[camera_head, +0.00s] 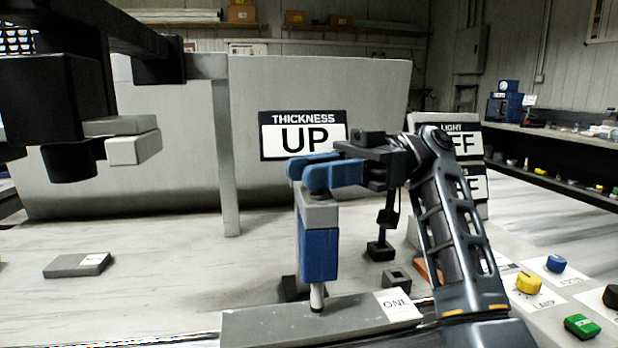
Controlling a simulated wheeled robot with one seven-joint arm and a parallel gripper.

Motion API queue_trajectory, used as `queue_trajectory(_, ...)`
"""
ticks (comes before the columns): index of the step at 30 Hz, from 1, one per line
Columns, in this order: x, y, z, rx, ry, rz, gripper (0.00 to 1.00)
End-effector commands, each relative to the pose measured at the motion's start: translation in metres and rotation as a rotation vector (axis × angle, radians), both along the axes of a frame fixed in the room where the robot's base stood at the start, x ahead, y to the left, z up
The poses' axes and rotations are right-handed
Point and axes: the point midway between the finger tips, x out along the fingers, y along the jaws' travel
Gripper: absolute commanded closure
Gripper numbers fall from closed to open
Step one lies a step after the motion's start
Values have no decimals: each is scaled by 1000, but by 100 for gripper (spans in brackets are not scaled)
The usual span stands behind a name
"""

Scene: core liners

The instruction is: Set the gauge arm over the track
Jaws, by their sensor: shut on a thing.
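My gripper (307,172), with blue fingers, reaches in from the right and is shut on the top of the gauge arm (319,255). The gauge arm has a grey upper block, a blue body and a pale pin pointing down, and it looks upright. Its pin tip is over or at the far edge of a long grey bar (300,325) labelled ONE, which seems to be the track. I cannot tell whether the tip touches the bar. The sign behind reads THICKNESS UP (303,134). The gauge arm's mounting is partly hidden by my gripper.
A dark post on a block (381,250) and a small grey square piece (397,279) stand behind the bar. Yellow (528,283), blue and green knobs sit at right. A grey post (225,160) and flat block (78,265) are left. The pale surface between is clear.

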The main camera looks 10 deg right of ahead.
Motion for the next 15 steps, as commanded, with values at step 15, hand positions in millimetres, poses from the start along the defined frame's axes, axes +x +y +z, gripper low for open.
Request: queue_trajectory(15,1,-3,0,0,0,70,100)
